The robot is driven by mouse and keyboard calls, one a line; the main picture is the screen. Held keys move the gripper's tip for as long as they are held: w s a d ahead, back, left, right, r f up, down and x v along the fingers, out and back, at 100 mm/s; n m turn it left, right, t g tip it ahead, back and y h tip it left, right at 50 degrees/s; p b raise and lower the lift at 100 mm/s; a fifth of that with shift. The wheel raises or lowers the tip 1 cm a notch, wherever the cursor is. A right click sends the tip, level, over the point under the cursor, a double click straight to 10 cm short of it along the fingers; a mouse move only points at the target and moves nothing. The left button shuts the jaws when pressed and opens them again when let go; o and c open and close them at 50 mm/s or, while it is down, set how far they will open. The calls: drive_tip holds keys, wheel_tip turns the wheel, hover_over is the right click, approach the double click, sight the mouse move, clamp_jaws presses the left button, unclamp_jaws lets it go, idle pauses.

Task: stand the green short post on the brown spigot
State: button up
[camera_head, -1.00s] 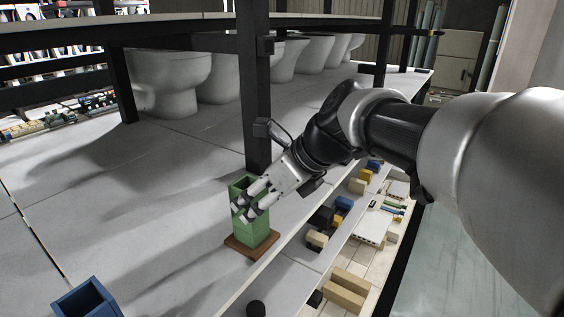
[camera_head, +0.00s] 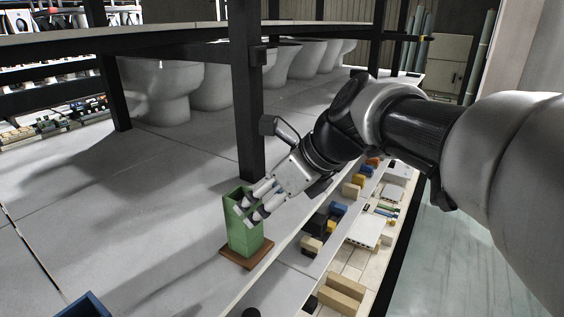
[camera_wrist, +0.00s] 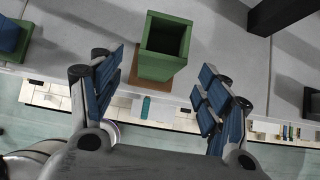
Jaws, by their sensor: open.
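The green short post (camera_head: 243,232) stands upright on a brown square base (camera_head: 247,258) on the grey deck, near its front edge. In the wrist view the hollow post (camera_wrist: 164,49) shows from above, with part of the brown base (camera_wrist: 137,80) beside it. The post hides any spigot. My gripper (camera_head: 253,213) is open at the upper part of the post. In the wrist view its blue-padded fingers (camera_wrist: 162,88) are spread wide, with nothing held between them and the post lying beyond.
A black upright (camera_head: 250,110) rises just behind the post. A blue hollow block (camera_head: 84,307) stands at the lower left. Several white toilets (camera_head: 165,90) line the back. Below the deck edge lie loose blocks (camera_head: 342,290).

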drive_tip(key=shift+s+d+r, duration=0.15)
drive_tip(key=shift+d+r, duration=0.05)
drive_tip(key=shift+r, duration=0.1)
drive_tip(key=v, duration=1.2)
drive_tip(key=s+d+f+n+h+b, duration=0.2)
drive_tip(key=s+d+f+n+b, duration=0.2)
drive_tip(key=f, duration=1.4)
drive_tip(key=s+d+f+n+h+b, duration=0.2)
drive_tip(key=s+d+f+n+b, duration=0.2)
drive_tip(key=s+f+n+b, duration=0.4)
drive_tip(key=s+d+f+n+h+b, duration=0.2)
drive_tip(key=s+d+f+n+b, duration=0.2)
drive_tip(key=f+n+b, duration=0.8)
wheel_tip(320, 180, down, 16)
drive_tip(key=s+b, duration=0.2)
drive_tip(key=b, duration=0.6)
drive_tip(key=shift+h, duration=0.4)
